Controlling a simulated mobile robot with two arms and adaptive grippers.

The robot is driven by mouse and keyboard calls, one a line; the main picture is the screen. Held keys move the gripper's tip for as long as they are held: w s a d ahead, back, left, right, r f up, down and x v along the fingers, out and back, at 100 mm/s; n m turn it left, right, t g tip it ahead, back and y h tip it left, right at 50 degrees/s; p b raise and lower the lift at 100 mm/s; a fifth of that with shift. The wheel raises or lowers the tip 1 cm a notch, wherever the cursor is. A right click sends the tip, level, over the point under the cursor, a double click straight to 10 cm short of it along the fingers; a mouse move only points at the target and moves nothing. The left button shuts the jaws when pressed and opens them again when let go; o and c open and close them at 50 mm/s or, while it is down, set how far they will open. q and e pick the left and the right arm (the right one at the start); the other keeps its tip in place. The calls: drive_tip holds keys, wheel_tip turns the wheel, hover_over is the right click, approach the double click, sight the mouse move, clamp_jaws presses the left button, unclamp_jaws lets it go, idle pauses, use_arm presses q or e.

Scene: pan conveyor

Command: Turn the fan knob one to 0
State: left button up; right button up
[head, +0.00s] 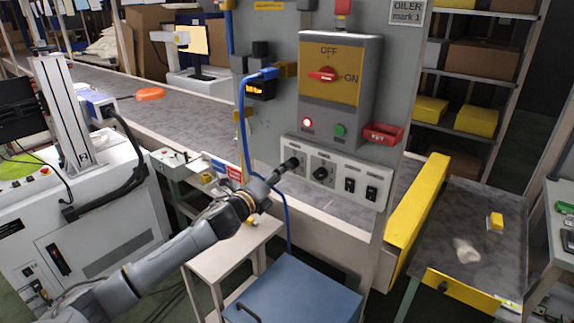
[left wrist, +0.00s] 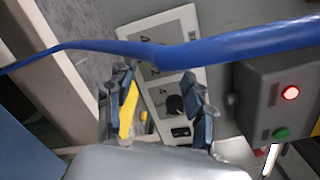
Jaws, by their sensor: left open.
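The white control panel (head: 335,176) on the grey column carries two dark knobs in a row. The left knob, knob one, is mostly covered by my left gripper (head: 284,168) in the head view, and its setting cannot be read. The second knob (head: 320,174) shows clear to its right. In the left wrist view my left gripper (left wrist: 156,76) is open, its fingers apart in front of the tilted panel (left wrist: 185,28). The second knob (left wrist: 175,104) shows between the fingers there. I cannot tell whether a finger touches knob one. My right gripper is out of view.
A blue cable (head: 241,110) hangs by the panel and crosses the left wrist view (left wrist: 225,45). Two black rocker switches (head: 360,189) sit right of the knobs. Above is a box with a red OFF/ON switch (head: 323,75). A blue cabinet (head: 295,292) stands below.

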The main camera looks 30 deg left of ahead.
sight(292, 163)
use_arm(q)
drive_tip(key=w, duration=0.4)
drive_tip(key=shift+w+p, duration=0.25)
drive_tip(key=shift+p, duration=0.15)
clamp_jaws()
